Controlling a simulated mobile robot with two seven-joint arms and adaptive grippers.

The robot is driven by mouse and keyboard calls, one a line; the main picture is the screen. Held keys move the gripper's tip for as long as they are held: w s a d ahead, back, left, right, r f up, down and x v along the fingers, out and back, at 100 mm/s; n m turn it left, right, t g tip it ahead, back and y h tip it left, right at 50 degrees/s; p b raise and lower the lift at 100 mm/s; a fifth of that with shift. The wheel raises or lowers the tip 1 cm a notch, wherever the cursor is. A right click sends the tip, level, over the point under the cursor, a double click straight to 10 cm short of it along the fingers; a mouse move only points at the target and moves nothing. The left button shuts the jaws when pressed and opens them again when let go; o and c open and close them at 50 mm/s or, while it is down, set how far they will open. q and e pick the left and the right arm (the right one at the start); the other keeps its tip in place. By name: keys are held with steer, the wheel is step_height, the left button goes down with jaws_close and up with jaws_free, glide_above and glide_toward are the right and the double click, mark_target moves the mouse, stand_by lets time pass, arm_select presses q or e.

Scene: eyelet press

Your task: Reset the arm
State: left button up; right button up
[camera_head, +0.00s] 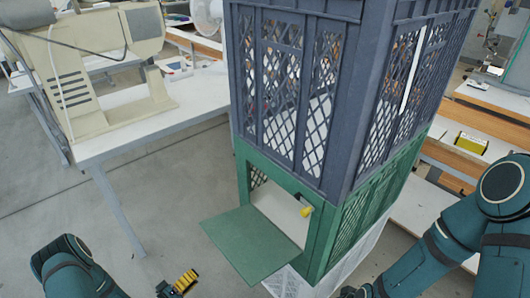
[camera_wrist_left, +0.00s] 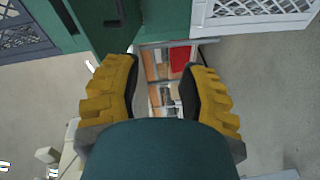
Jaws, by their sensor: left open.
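My left gripper (camera_head: 180,283) shows its yellow fingers at the bottom of the head view, left of the lowered green flap. In the left wrist view, the two yellow-padded fingers (camera_wrist_left: 160,88) are apart, with nothing seen between them. My left arm (camera_head: 72,268) comes in at the bottom left.
A blue-grey crate (camera_head: 337,192) stands on a green crate (camera_head: 242,172), whose green flap (camera_head: 247,243) hangs open. A white table (camera_head: 160,118) with a beige machine (camera_head: 85,75) stands at left. Grey floor (camera_head: 165,200) is clear between them.

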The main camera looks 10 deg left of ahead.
arm_select(q)
steer(key=w+d+m+g+y, duration=0.25)
steer(key=d+g, duration=0.35)
steer(key=d, duration=0.4)
steer(key=s+d+r+m+g+y, duration=0.1)
steer(key=s+d+r+m+g, duration=0.1)
steer(key=s+d+g, duration=0.4)
steer(key=s+d+r+m+g, duration=0.2)
steer(key=s+d+r+g, duration=0.15)
steer(key=s, duration=0.45)
steer(key=w+d+r+m+t, duration=0.1)
steer(key=w+d+r+t, duration=0.1)
steer(key=w+r, duration=0.3)
steer(key=shift+d+m, duration=0.35)
steer(key=shift+d, duration=0.3)
steer(key=shift+y, duration=0.25)
